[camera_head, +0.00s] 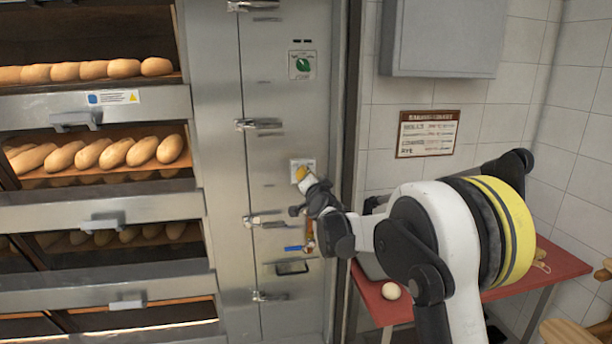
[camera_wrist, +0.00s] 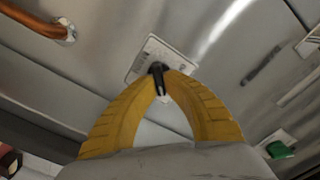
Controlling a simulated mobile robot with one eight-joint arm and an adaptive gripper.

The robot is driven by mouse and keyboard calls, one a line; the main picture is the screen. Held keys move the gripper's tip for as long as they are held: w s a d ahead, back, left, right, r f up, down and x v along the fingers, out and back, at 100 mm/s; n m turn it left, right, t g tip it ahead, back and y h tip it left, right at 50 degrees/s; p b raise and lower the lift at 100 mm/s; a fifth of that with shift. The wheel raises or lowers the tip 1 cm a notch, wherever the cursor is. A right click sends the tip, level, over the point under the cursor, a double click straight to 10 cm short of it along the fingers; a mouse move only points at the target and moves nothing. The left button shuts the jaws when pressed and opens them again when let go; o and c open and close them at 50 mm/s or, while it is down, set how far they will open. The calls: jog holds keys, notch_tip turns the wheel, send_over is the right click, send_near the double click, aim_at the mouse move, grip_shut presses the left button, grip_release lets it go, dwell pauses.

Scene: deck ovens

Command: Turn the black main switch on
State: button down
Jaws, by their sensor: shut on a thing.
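The black main switch (camera_wrist: 157,77) sits on a small white label plate (camera_wrist: 148,56) on the steel oven panel. In the wrist view the yellow fingertips of my gripper (camera_wrist: 161,80) are closed on the switch from both sides. In the head view my gripper (camera_head: 302,174) is at the plate (camera_head: 300,162), and the switch itself is hidden behind the fingers. Printing on the plate is too small to read, so I cannot tell which setting the switch points to.
A green knob (camera_head: 303,65) sits higher on the same panel. Door latches (camera_head: 259,124) stick out on the left. Oven decks with bread loaves (camera_head: 128,151) are further left. A red table (camera_head: 530,268) with an egg (camera_head: 391,290) stands at the right.

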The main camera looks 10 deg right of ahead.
jog(key=c, duration=1.5)
grip_release()
jog(key=s, duration=1.2)
jog(key=s+f+n+g+b, duration=0.3)
jog(key=s+f, duration=0.5)
jog(key=s, duration=0.6)
jog(key=s+f+n+g+b, duration=0.3)
jog(key=s+f, duration=0.5)
jog(key=s, duration=0.5)
jog(key=s+f+n+g+b, duration=0.3)
jog(key=s+f, duration=0.4)
jog(key=s, duration=0.7)
jog(key=shift+s+a+f+g+b, duration=0.15)
jog(key=shift+s+f+g+b, duration=0.25)
jog(key=shift+g+b, duration=0.5)
